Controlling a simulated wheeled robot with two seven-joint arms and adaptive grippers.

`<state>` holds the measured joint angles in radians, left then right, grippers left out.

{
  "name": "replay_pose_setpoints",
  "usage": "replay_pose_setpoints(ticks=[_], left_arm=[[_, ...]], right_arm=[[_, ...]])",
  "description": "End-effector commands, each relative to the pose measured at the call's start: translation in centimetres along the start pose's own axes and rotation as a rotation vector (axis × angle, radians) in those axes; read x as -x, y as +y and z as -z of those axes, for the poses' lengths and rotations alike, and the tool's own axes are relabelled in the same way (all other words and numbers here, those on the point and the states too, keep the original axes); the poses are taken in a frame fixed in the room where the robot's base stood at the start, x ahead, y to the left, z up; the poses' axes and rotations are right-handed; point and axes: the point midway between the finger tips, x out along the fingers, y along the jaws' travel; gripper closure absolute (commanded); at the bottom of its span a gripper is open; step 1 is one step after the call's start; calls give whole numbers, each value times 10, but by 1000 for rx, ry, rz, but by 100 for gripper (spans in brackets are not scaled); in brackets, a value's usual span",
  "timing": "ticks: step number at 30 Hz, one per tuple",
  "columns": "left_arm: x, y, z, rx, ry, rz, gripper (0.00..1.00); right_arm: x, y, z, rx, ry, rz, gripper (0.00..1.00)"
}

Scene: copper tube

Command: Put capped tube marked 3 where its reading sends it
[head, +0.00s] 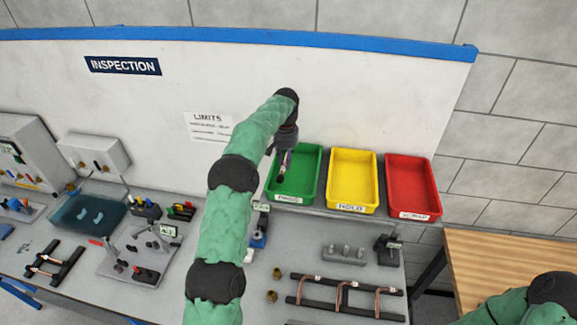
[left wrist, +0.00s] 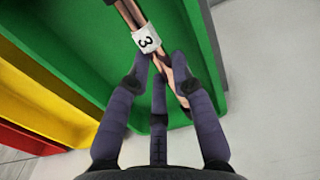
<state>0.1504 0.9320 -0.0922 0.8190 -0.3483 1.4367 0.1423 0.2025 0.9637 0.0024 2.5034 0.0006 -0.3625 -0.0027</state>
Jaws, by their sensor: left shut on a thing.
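My left gripper (head: 284,166) is over the green bin (head: 306,178), labelled PASS, in the head view. In the left wrist view its dark fingers (left wrist: 160,85) are shut on the copper tube (left wrist: 128,12), which carries a white tag (left wrist: 146,41) marked 3. The tube lies slanted between the fingers, with the green bin's inside behind it. Whether the tube touches the bin cannot be told. My fingers hide part of the tube. The yellow bin (head: 352,182), labelled HOLD, and the red bin (head: 410,188) stand to the right. My right gripper is out of view.
A rack with several bent copper tubes (head: 344,285) lies on the bench, with a grey block (head: 344,254) behind it. Stands, a blue tray (head: 88,212) and instruments (head: 93,152) fill the left. A LIMITS sheet (head: 208,127) hangs on the back wall. A wooden table (head: 505,258) is at right.

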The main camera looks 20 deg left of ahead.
Motion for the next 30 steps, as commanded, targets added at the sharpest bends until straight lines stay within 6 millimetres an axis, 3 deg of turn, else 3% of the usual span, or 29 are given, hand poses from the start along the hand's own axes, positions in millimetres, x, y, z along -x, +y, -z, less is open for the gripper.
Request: replay_pose_setpoints(ticks=[12, 23, 24, 26, 30], left_arm=[[-39, 7, 5, 1, 0, 0, 100], [-44, 8, 5, 0, 0, 0, 100], [-44, 8, 5, 0, 0, 0, 68], [-44, 8, 5, 0, 0, 0, 53], [-43, 7, 4, 0, 0, 0, 53]], right_arm=[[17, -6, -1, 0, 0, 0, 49], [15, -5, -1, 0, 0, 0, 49], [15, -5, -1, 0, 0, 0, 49], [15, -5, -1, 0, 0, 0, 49], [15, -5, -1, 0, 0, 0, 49]])
